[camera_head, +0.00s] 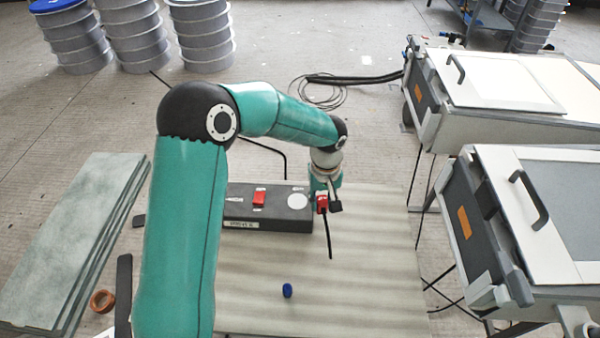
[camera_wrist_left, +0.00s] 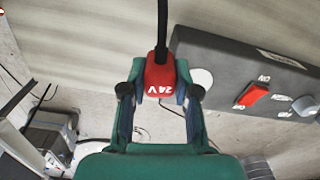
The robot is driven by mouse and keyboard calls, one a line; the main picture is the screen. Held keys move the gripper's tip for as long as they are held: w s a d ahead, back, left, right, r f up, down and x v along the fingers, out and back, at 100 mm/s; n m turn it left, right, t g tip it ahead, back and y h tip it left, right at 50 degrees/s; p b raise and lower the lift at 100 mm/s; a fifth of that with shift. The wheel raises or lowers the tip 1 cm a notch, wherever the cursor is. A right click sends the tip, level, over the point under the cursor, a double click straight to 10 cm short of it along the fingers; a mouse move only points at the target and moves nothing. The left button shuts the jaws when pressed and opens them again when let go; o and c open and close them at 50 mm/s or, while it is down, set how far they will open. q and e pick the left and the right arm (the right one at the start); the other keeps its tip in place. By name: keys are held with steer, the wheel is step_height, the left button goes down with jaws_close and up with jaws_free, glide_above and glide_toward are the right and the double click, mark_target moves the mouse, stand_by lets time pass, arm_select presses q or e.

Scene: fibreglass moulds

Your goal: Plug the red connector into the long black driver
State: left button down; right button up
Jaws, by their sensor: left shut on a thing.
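The red connector (camera_head: 322,204), with a black cable hanging from it, is held in my left gripper (camera_head: 328,198). In the left wrist view the red connector (camera_wrist_left: 160,76) reads "24V" and sits between the two fingers of my left gripper (camera_wrist_left: 160,92), shut on its sides. The long black driver (camera_head: 268,215) lies on the pale table, just left of the gripper in the head view. It has a red switch and a white round label on top. It also shows at the right of the left wrist view (camera_wrist_left: 215,60). Its socket cannot be made out. My right gripper is out of view.
A small blue piece (camera_head: 287,290) stands on the pale table (camera_head: 370,250) in front of the driver. Grey-green sheets (camera_head: 70,240) and a brown ring (camera_head: 102,300) lie at the left. White-lidded moulds (camera_head: 540,210) stand at the right. The table's front right is clear.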

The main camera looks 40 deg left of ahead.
arm_select(q)
steer(key=a+r+n, duration=0.5)
steer(key=a+n, duration=0.2)
steer(key=n, duration=0.9)
steer(key=shift+w+a+p, duration=0.15)
steer(key=shift+a+p, duration=0.1)
steer(key=shift+p, duration=0.15)
steer(key=shift+f, duration=0.1)
steer(key=shift+f+b, duration=1.7)
steer(key=shift+f, duration=1.1)
steer(key=shift+b, duration=0.75)
